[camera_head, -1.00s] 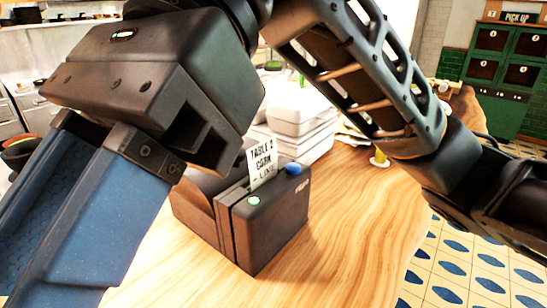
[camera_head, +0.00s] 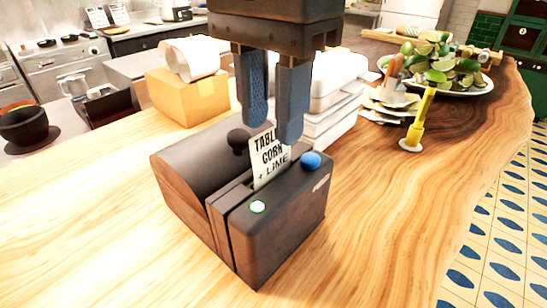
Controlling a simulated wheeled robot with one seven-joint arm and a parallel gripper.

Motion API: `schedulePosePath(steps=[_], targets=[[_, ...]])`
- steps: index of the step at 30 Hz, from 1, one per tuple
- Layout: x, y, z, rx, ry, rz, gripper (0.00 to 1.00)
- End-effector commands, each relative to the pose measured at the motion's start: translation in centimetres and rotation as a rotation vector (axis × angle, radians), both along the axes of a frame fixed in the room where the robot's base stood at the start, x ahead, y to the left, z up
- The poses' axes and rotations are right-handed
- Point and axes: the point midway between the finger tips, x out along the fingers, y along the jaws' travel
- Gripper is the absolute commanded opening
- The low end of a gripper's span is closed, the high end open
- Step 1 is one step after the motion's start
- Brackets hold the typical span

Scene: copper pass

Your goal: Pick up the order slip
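The order slip (camera_head: 271,163) is a small white paper with black print, reading roughly "TABLE, CORN + LIME". It stands upright out of the slot of a dark printer (camera_head: 283,218) on the wooden counter. My gripper (camera_head: 272,132) points down above the printer, with its two blue fingers apart. The slip's top edge is at the level of the fingertips, and the right finger hides its upper right corner. I cannot tell whether the fingers touch the slip.
The printer has a blue knob (camera_head: 310,161), a dark knob (camera_head: 238,139) and a lit green button (camera_head: 258,207). White stacked boxes (camera_head: 335,112) stand close behind. A cardboard box (camera_head: 188,97), a yellow tool (camera_head: 419,120) and a plate of limes (camera_head: 462,89) are farther back. The front counter is clear.

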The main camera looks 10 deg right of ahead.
Motion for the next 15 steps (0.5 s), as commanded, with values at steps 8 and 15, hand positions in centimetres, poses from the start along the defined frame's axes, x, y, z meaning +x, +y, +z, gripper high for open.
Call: schedulePosePath(steps=[8, 15], targets=[[0.1, -0.1, -3.6, 0.001, 0.003, 0.001, 0.35], [0.1, -0.1, -4.9, 0.002, 0.001, 0.001, 0.35]])
